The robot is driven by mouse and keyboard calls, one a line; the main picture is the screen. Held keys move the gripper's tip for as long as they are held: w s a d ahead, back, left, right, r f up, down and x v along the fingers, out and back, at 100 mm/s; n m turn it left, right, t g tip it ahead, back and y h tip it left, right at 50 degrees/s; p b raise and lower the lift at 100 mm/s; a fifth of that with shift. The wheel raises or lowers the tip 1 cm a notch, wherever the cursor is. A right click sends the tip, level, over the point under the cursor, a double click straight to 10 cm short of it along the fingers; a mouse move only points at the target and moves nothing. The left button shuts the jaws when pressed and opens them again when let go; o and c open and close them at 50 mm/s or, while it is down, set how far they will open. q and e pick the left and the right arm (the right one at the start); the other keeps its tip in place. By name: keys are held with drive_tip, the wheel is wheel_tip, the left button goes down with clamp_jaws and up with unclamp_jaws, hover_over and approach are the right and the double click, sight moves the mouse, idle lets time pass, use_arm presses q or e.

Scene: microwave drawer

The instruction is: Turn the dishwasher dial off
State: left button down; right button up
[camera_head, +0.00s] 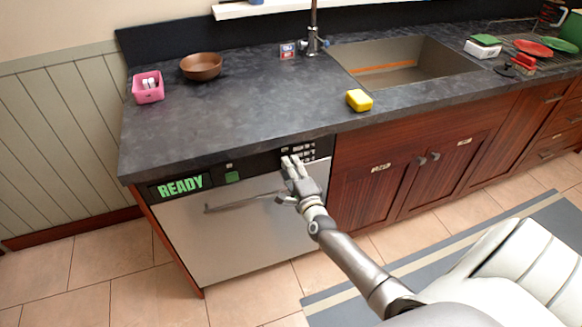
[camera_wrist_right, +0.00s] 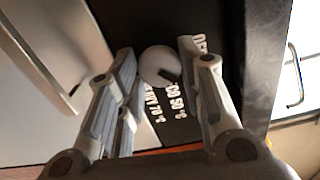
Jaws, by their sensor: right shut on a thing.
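The dishwasher (camera_head: 240,240) stands under the counter at the left, its silver door closed. Its black control strip has a green READY display (camera_head: 181,187) and printed labels at the right end. My right gripper (camera_head: 291,165) is at that right end. In the right wrist view, the round white dial (camera_wrist_right: 157,63) sits between the fingers of my right gripper (camera_wrist_right: 163,72), which is shut on it. A dark mark on the dial points toward the printed labels; I cannot tell exactly which one. In the head view my fingers mostly hide the dial. My left gripper is out of view.
The dark countertop (camera_head: 215,125) overhangs the strip. Wooden cabinets (camera_head: 375,185) adjoin at the right.

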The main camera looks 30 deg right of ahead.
drive_tip(key=shift+a+n+p, duration=0.15)
drive_tip(key=shift+n+p, duration=1.15)
drive_tip(key=shift+n, duration=3.7)
drive_tip(key=o, duration=0.9)
drive_tip(key=shift+c, duration=0.2)
drive_tip(key=shift+o, duration=0.8)
drive_tip(key=shift+s, duration=0.1)
drive_tip(key=v, duration=1.2)
